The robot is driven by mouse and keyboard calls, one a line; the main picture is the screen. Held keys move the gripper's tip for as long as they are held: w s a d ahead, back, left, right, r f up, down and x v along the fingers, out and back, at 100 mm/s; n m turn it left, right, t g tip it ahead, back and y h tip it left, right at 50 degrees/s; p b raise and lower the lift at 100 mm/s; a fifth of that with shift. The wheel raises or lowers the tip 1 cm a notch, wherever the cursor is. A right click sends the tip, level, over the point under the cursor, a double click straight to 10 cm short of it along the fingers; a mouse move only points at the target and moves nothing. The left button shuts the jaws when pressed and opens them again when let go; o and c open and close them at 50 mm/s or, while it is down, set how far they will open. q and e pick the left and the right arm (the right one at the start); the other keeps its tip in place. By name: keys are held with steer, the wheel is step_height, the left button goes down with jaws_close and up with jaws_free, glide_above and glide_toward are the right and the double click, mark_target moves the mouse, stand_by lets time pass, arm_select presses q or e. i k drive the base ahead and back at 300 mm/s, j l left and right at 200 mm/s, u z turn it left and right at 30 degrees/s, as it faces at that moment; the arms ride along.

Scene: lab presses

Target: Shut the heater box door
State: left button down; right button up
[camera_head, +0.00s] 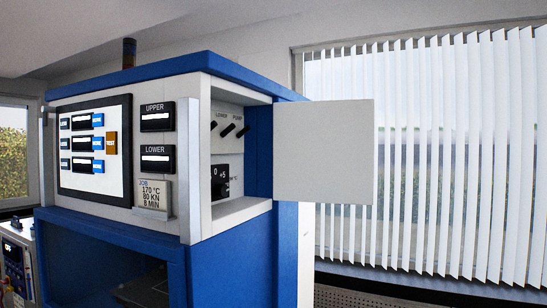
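The heater box (222,208) is the white-framed compartment at the right end of the blue and white press's upper cabinet. Its door (323,152) is a plain pale grey panel, swung open to the right of the compartment. Inside the open box I see a panel with several black levers (228,130) and a black dial block (220,182) below them. Neither of my grippers shows in the head view.
The press cabinet (130,72) has displays, an orange button (111,145) and a job card (152,195) on its front. Blinds (450,150) hang behind the door at the right. Another machine (17,262) stands at lower left.

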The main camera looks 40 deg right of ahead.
mark_target(324, 150)
steer(key=l+u, duration=0.1)
steer(key=u, duration=0.35)
steer(key=l+u, duration=0.1)
steer(key=u, duration=0.35)
steer(key=l+u, duration=0.15)
steer(key=u, duration=0.3)
steer(key=k+l, duration=0.1)
steer(key=l, duration=0.45)
steer(key=k+l, duration=0.15)
steer(key=l, duration=0.45)
steer(key=k+l, duration=0.1)
steer(key=l, duration=0.45)
steer(key=k+l, duration=0.15)
steer(key=l, duration=0.4)
steer(key=k+l, duration=0.1)
steer(key=l, duration=0.5)
steer(key=k+l, duration=0.1)
steer(key=l, duration=0.45)
steer(key=k+l, duration=0.15)
steer(key=l, duration=0.4)
steer(key=k+l, duration=0.1)
steer(key=l, duration=0.5)
